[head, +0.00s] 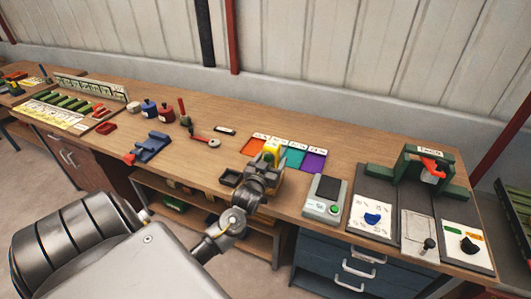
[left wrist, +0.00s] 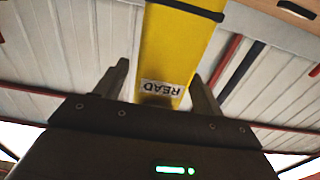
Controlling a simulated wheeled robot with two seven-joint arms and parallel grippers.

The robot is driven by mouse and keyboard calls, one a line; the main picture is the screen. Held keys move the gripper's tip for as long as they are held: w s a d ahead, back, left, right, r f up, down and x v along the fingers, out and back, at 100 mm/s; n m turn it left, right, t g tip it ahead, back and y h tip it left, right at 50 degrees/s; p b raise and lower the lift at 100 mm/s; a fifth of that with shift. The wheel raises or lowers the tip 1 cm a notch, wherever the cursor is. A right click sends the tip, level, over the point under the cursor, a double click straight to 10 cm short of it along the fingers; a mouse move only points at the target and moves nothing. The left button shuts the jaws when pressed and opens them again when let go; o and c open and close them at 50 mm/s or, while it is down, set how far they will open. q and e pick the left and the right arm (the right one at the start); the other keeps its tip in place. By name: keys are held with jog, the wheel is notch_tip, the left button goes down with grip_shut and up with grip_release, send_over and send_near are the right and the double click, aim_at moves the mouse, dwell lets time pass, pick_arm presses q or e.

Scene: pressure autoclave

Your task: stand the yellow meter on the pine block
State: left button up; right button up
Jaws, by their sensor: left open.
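The yellow meter (head: 272,147) shows in the head view just beyond my left gripper (head: 266,160), in front of the coloured squares. In the left wrist view the yellow meter (left wrist: 178,45) is a long yellow body with a READ label and a dark band. It lies between the two open fingers of my left gripper (left wrist: 158,82), with a visible gap at least on the left side. My gripper and wrist hide its lower part in the head view. I cannot make out the pine block for sure. My right gripper is not in view.
A small black tray (head: 230,178) lies left of my left wrist. A scale with a green button (head: 323,198) stands to the right, then dark panels with a green clamp frame (head: 431,168). A blue holder (head: 152,147) lies left. Bare wooden bench (head: 345,147) shows behind.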

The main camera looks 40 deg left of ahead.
pick_arm(q)
jog(key=b+v, duration=0.2)
jog(key=v, duration=0.9)
jog(key=shift+s+b, duration=0.25)
jog(key=shift+b, duration=0.1)
jog(key=shift+d, duration=0.1)
